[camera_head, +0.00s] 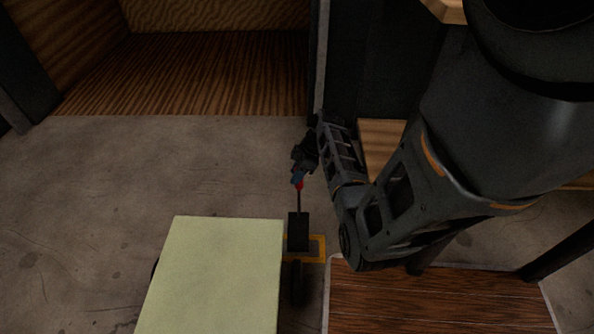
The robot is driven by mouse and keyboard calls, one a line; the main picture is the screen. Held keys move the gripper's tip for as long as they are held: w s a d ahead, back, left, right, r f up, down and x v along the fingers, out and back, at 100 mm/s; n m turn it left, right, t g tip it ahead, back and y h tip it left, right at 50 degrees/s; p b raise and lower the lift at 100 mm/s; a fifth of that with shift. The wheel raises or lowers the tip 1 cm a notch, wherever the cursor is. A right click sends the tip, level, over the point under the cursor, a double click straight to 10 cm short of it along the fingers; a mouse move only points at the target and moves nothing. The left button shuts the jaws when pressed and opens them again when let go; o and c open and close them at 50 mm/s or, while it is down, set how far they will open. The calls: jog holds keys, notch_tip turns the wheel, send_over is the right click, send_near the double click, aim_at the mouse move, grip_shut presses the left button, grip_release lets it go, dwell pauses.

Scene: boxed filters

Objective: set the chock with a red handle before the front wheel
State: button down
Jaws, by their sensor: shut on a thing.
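The chock (298,231) is a dark block with a thin upright rod and a red handle (299,184) at its top. My gripper (297,178) is shut on the top of the handle, with the chock hanging from it or standing below it. A dark wheel (297,283) shows just below the chock in the picture, beside the pale green top (215,275) of a cart or box. The chock overlaps a yellow outline (318,259) on the floor. I cannot tell whether the chock touches the floor or the wheel.
A wooden-topped table (440,300) stands at the lower right, close to the wheel. A wood-floored bay (190,75) with dark posts lies at the back left. The grey concrete floor (110,190) at the left is clear. My arm hides much of the right side.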

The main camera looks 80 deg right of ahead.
aim_at(297, 189)
jog(key=shift+f+b, duration=2.55)
jog(key=shift+f, duration=1.25)
jog(key=shift+a+r+p, duration=0.3)
jog(key=shift+r+p, duration=0.05)
jog(key=shift+p, duration=0.25)
jog(key=shift+s+a+f+p, duration=0.15)
jog(key=shift+a+p, duration=0.7)
jog(key=shift+a, duration=0.65)
jog(key=shift+s+a+f+p, duration=0.1)
jog(key=shift+a+p, duration=0.7)
jog(key=shift+a, duration=0.65)
jog(key=c, duration=0.7)
grip_release()
jog(key=shift+o, duration=0.2)
jog(key=shift+s+a, duration=0.1)
jog(key=p+v, duration=0.2)
jog(key=v, duration=0.5)
jog(key=shift+r+p, duration=0.4)
